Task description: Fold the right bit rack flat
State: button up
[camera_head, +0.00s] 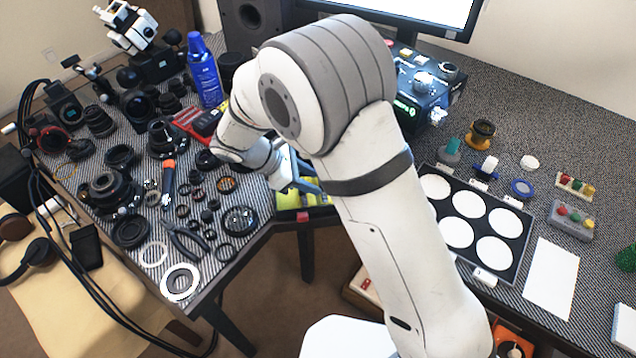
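My gripper (307,186) points down and right over the inner corner of the desk, partly hidden by my own arm. Its fingers are small here and I cannot tell whether they are open or shut. Just below it is a dark case with yellow strips (319,212) and a red tab at its front edge. This may be the bit case with the racks, but single racks cannot be made out and my arm hides its right part. I cannot tell which rack is right, whether it stands up, or whether my gripper touches it.
Lens parts, rings and pliers (188,243) crowd the left desk. A blue spray can (205,70) stands at the back. A black tray with white discs (484,262) and a white sheet (551,279) lie on the right desk. A lit device (424,90) stands behind my arm.

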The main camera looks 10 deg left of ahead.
jog(key=shift+x, duration=1.3)
jog(key=shift+c, duration=0.6)
jog(key=shift+s+f, duration=0.1)
jog(key=shift+f, duration=0.05)
grip_shut()
